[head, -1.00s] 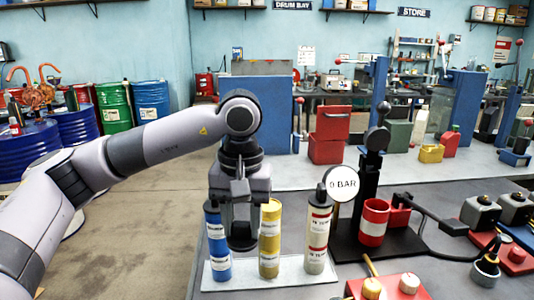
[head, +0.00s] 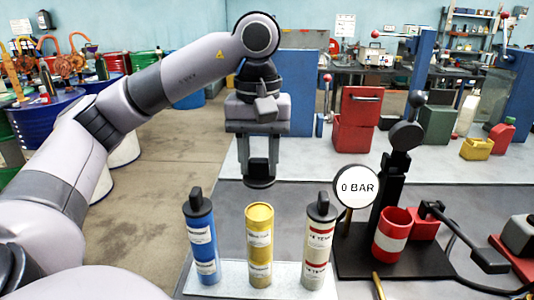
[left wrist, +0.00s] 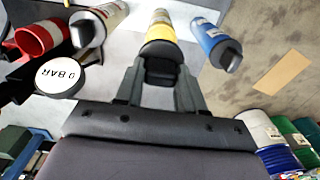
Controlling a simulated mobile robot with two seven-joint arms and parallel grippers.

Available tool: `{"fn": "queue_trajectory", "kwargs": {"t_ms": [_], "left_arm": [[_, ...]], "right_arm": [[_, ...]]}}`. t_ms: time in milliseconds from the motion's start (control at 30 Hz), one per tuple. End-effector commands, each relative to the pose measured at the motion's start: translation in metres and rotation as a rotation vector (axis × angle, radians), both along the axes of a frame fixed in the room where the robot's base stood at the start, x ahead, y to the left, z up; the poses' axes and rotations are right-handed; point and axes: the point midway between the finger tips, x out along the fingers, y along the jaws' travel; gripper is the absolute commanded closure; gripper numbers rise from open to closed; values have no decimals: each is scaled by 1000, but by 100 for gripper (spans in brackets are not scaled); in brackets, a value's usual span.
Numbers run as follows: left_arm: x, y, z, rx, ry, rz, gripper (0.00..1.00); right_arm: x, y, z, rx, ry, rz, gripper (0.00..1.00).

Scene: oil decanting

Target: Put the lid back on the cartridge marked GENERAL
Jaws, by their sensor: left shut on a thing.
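My left gripper (head: 259,160) points down and is shut on a black lid (head: 260,183). The lid is in the air, just above the yellow cartridge's top in the head view, with a gap between them. The yellow cartridge (head: 259,245) stands upright with no lid; its label is too small to read. In the left wrist view the held lid (left wrist: 161,72) sits between the fingers, close to the yellow cartridge (left wrist: 160,30). The blue cartridge (head: 202,248) and the cream-and-red cartridge (head: 318,250), labelled HI TEMP, both wear black lids. My right gripper is not in view.
The cartridges stand in a row on a pale tray (head: 233,278). To the right are the 0 BAR gauge (head: 357,187), a black stand (head: 390,200) and a red-and-white cup (head: 392,235). The grey bench behind the yellow cartridge is clear.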

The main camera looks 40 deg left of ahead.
Motion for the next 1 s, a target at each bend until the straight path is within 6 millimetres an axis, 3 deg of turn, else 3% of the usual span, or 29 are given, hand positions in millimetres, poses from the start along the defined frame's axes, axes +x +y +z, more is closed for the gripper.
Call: {"fn": "queue_trajectory", "kwargs": {"t_ms": [633, 1000], "left_arm": [[0, 0, -56, -1, 1, 0, 89], [0, 0, -62, 0, 0, -1, 89]], "right_arm": [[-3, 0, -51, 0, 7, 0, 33], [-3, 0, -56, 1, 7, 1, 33]]}}
